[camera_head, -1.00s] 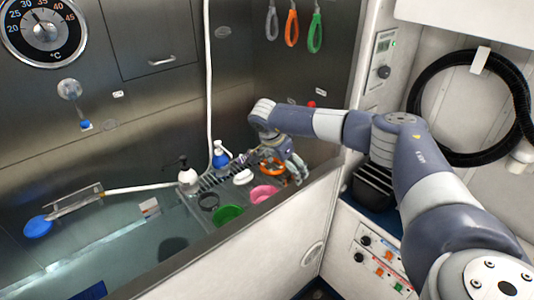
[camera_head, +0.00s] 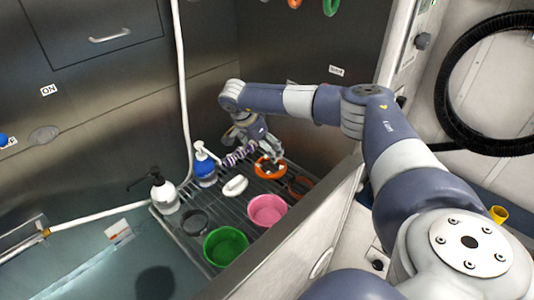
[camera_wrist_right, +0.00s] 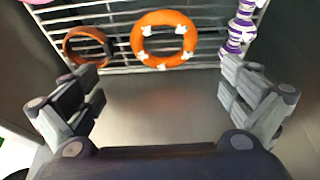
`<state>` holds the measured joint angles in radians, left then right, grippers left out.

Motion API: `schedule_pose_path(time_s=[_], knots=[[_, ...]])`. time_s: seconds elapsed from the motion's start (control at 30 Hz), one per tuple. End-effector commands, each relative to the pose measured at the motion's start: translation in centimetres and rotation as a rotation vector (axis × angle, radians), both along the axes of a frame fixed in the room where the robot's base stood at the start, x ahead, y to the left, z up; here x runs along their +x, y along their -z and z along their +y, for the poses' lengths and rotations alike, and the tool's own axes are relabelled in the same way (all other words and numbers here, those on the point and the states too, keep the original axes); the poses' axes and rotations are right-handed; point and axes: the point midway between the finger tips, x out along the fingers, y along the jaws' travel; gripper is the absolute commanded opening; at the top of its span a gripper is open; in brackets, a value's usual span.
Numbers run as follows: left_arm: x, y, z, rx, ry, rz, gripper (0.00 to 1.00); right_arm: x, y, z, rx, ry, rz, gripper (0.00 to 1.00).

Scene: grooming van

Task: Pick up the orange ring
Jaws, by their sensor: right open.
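The orange ring (camera_head: 264,175), dotted with small white shapes, lies on the wire rack near its far right end. In the right wrist view the orange ring (camera_wrist_right: 137,38) lies flat on the bars, beyond the fingertips and between their lines. My right gripper (camera_head: 258,143) is just above and behind the ring in the head view, partly overlapping its far edge. In the wrist view my right gripper (camera_wrist_right: 158,88) is wide open, with nothing between its fingers. My left gripper is not in view.
A purple-and-white twisted toy (camera_wrist_right: 240,28) and a brown-orange hoop (camera_wrist_right: 72,45) flank the ring. The rack also holds a pink bowl (camera_head: 268,211), green bowl (camera_head: 226,247), dark ring (camera_head: 184,226), white item (camera_head: 235,186) and two pump bottles (camera_head: 205,170) (camera_head: 164,195). The tub wall (camera_head: 300,235) runs in front.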

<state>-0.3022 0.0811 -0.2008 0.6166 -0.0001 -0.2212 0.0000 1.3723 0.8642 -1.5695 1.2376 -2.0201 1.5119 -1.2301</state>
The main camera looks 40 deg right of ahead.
Motion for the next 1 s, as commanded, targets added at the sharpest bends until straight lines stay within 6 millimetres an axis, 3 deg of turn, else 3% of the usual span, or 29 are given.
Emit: schedule_pose_path(time_s=[0.23,0.5,0.67,0.83,1.0], knots=[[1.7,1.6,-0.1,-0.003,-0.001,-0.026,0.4,0.0,1.8,-0.3,0.0,0.001,0.0,1.0],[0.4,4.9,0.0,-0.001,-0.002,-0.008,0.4,0.1,5.2,-1.5,-0.001,0.002,0.0,1.0],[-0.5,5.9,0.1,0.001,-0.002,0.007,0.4,0.2,6.2,-2.1,0.0,0.001,-0.001,1.0],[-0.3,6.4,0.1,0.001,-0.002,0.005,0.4,0.2,6.6,-2.3,0.0,0.001,-0.001,1.0],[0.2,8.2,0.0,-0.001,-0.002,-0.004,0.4,0.3,8.3,-2.7,0.0,0.001,0.0,1.0]])
